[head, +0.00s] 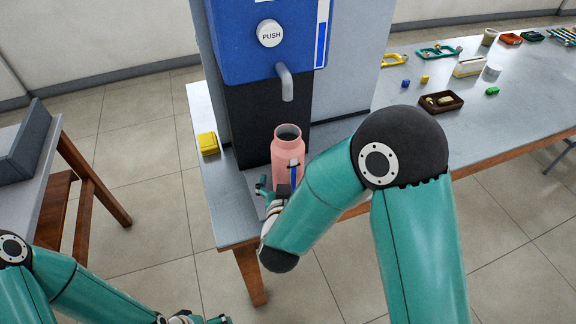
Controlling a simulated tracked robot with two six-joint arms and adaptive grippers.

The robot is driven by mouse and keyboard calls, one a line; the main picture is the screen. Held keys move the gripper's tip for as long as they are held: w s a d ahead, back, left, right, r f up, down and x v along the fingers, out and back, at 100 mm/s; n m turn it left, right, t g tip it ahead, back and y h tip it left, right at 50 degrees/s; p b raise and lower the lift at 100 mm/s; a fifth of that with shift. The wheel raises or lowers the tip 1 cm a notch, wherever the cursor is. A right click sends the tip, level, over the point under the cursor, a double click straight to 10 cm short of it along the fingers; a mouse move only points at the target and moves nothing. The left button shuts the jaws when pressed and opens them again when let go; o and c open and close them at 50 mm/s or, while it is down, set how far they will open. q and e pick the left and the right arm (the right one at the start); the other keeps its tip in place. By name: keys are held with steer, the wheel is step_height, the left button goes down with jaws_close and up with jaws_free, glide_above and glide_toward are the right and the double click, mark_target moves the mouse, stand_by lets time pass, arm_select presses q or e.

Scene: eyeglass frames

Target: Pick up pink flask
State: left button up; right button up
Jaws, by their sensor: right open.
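The pink flask (287,153) stands upright under the spout of the blue dispenser (268,42), with its open mouth facing up. My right gripper (278,177) is at the lower front of the flask, jaws open. One finger shows at the flask's lower left and the other in front of its right side. Whether either finger touches the flask cannot be told. The flask's base is partly hidden by my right gripper and wrist. My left gripper (199,319) is barely in view at the bottom edge, away from the flask, and its jaws are cut off.
A yellow block (208,143) sits left of the dispenser. The grey table (340,143) extends to the right, with a brown tray (441,103), a white cup (493,69) and small coloured items farther back. Another table (45,165) stands at left, with open floor between.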

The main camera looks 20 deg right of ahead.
steer(key=shift+p+x, duration=0.65)
steer(key=shift+x, duration=2.1)
steer(key=shift+r, duration=0.1)
steer(key=c, duration=1.6)
steer(key=shift+w+r, duration=0.1)
steer(key=shift+r, duration=0.05)
steer(key=shift+c, duration=0.9)
steer(key=shift+r, duration=0.1)
